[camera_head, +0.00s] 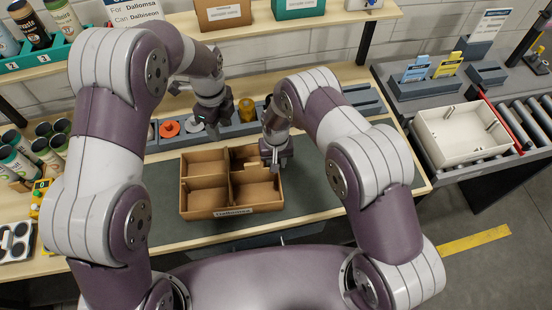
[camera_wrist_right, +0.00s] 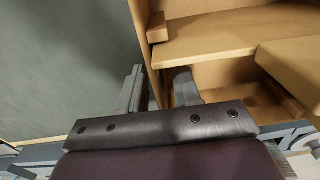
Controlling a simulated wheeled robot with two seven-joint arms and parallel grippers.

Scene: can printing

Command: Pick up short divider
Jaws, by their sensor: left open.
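An open cardboard box (camera_head: 233,213) labelled "Trallomsa" sits on the dark mat, split by crossing cardboard dividers (camera_head: 206,182). I cannot tell for sure which piece is the short divider. My right gripper (camera_head: 277,162) is at the box's right side, near its back corner. In the right wrist view its fingers (camera_wrist_right: 160,90) are apart, one outside the box wall and one inside. The wall (camera_wrist_right: 157,65) lies between them; whether they press on it is unclear. My left gripper (camera_head: 212,122) is open and empty, above the grey rack behind the box.
The grey rack (camera_head: 222,131) holds orange, white and yellow round pieces. Cans (camera_head: 18,160) stand at the left. A white bin (camera_head: 463,134) stands at the right by a roller conveyor. The dark mat (camera_head: 315,190) is clear right of the box.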

